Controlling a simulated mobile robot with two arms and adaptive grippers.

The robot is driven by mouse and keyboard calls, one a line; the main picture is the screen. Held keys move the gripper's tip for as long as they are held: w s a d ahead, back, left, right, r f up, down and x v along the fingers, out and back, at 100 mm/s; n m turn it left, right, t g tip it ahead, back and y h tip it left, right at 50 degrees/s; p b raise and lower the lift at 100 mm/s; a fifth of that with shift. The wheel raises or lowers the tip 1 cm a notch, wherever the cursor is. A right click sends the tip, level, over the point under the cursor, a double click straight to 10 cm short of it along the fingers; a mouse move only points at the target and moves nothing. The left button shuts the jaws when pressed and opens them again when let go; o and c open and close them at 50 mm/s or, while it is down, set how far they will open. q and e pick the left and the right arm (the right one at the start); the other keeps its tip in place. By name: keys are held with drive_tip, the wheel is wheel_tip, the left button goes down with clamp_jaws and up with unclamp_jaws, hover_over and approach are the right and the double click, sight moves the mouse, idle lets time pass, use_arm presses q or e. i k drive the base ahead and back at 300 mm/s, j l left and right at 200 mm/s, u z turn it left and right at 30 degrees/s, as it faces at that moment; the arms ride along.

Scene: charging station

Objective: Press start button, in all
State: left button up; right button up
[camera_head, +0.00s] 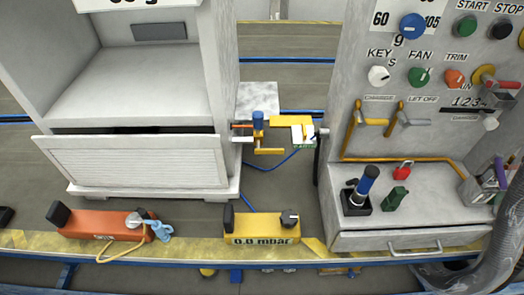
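The start button (465,27) is a round green button under the label START, high on the grey control panel at the right. A dark round stop button (502,29) sits to its right under the label STOP. Nothing covers the green button. Neither of my grippers shows clearly.
A blue-handled joystick (363,187) stands on the ledge. A yellow gauge box (262,228) lies left.

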sight(467, 26)
drive_tip(key=k, duration=1.15)
